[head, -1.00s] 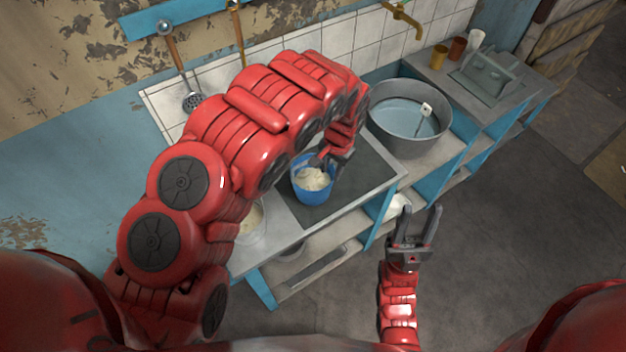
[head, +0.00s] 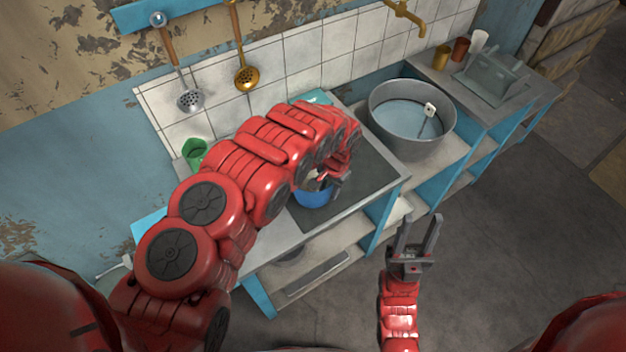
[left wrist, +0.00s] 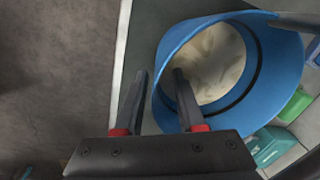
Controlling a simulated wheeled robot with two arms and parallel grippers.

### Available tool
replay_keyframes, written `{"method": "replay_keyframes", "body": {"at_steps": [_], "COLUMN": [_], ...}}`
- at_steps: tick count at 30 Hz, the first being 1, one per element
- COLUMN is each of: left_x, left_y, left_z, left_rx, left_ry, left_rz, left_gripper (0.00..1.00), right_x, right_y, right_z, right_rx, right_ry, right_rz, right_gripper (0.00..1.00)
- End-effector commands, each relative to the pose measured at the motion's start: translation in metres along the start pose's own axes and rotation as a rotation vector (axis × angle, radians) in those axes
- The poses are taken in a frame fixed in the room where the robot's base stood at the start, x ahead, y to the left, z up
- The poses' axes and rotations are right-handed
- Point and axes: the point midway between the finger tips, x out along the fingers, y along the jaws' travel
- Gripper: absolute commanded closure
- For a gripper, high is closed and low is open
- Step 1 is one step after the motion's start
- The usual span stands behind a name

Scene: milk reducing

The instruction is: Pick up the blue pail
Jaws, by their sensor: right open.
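The blue pail (head: 313,198) stands on a dark panel in the counter (head: 358,188), partly covered by my left arm in the head view. In the left wrist view the pail (left wrist: 283,60) is open at the top, with a pale off-white content inside. My left gripper (left wrist: 160,75) is open at the pail's near side. One finger is outside the wall and the other overlaps the pail's opening; the wall shows between them, with a gap to the outer finger. My right gripper (head: 419,222) is open and empty, in front of the counter.
A grey metal basin (head: 412,120) with liquid and a white-ended utensil stands right of the pail. A green container (head: 195,152) is at the back left. Ladles (head: 246,78) hang on the wall. Cups (head: 460,50) and a rack (head: 490,75) are at the far right.

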Motion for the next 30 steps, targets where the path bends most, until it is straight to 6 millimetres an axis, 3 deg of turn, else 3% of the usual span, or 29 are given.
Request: {"method": "replay_keyframes", "body": {"at_steps": [10,19,20,26,30], "left_x": [0.028,0.03,0.03,0.03,0.03], "left_y": [0.001,0.0,0.0,0.0,0.0], "left_z": [0.0,-0.001,-0.001,-0.001,-0.001], "left_rx": [0.0,0.0,0.0,0.0,0.0], "left_ry": [-0.003,-0.002,-0.002,-0.002,-0.003], "left_rz": [0.001,-0.001,-0.001,-0.001,-0.001], "left_gripper": [0.61,0.61,0.63,0.99,1.0], "right_x": [0.014,0.014,0.014,0.014,0.014], "right_y": [0.001,0.001,0.001,0.001,0.001], "right_z": [-0.002,-0.002,-0.002,-0.002,-0.002], "right_rx": [0.0,0.0,0.0,0.0,0.0], "right_ry": [0.0,0.0,0.0,0.0,0.0], "right_rz": [0.0,0.0,0.0,0.0,0.0], "right_gripper": [0.56,0.56,0.56,0.56,0.56]}}
